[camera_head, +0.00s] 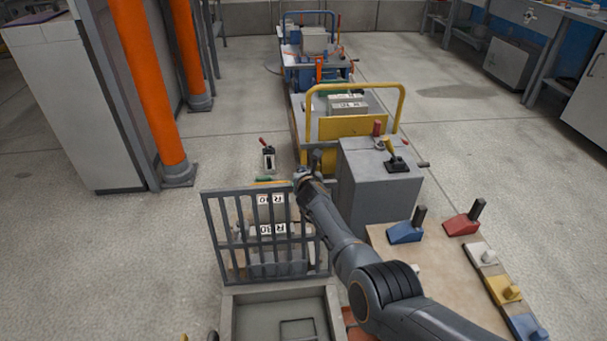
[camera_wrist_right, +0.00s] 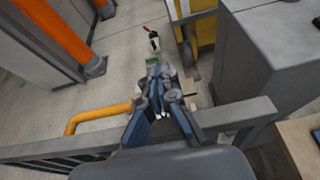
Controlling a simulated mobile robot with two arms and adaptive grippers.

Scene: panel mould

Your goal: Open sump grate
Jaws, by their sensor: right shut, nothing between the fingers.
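The sump grate (camera_head: 211,232) is a dark grey barred panel. In the head view it stands nearly upright at the far edge of the sump (camera_head: 228,318), a light box-like frame whose inside is open to view. My right gripper (camera_head: 304,178) is at the grate's top right corner, shut and empty. In the right wrist view the gripper (camera_wrist_right: 155,72) reaches past the grate's top bar (camera_wrist_right: 240,112). I cannot tell whether it touches the bar. My left gripper is not in view.
Marked blocks (camera_head: 272,230) show behind the bars. A grey cabinet (camera_head: 375,200) with a black-based lever stands right of the gripper. A board with blue (camera_head: 406,232) and red (camera_head: 462,224) handled blocks lies at right.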

